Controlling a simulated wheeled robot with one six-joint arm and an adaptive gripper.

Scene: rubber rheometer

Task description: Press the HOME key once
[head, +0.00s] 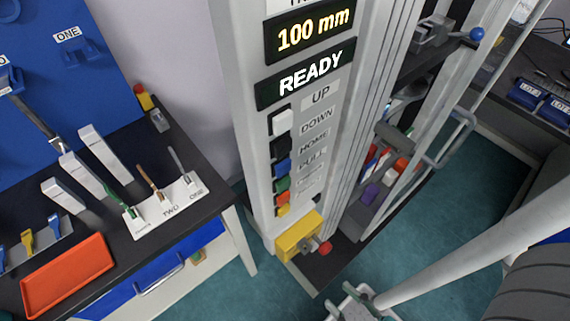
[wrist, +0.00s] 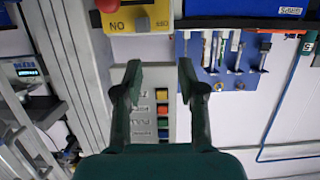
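The control column (head: 247,130) stands in the middle of the head view, with lit displays reading 100 mm and READY. Below them is a vertical row of colored keys with labels to their right. The HOME label (head: 313,140) lines up with the blue key (head: 282,167), under the white and black keys and above the green one. In the wrist view the panel appears upside down, and the blue key (wrist: 163,134) shows low between the fingers. My gripper (wrist: 158,68) is open and empty, its two dark green fingers apart. Contact with the panel is not visible.
A yellow box with a red knob (head: 299,237) sits at the column's foot. To the left, a black bench holds a red tray (head: 67,276) and a white stand (head: 166,208) with tools. Metal rails and a handle (head: 449,138) stand to the right.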

